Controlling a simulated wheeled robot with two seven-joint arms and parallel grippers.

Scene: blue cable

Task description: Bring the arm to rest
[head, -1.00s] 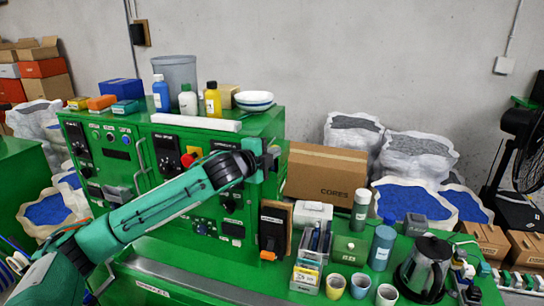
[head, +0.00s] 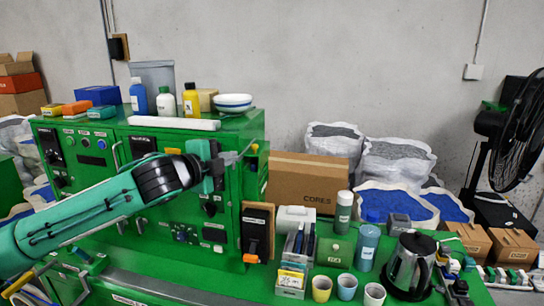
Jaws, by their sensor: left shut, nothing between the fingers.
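My left arm comes in from the left, teal with a black wrist, and lies across the front of the green cabinet (head: 104,178). My left gripper (head: 243,153) is shut and empty. It shows in front of the cabinet's upper right part, pointing right; whether it touches the cabinet I cannot tell. My right gripper is out of view. I cannot make out a blue cable.
A green bench (head: 215,283) carries a black kettle (head: 408,265), several cups, a blue-grey bottle (head: 367,247) and a cardboard box (head: 308,182). Bottles and a white bowl (head: 233,102) stand on the cabinet. A black fan (head: 515,130) stands at the right.

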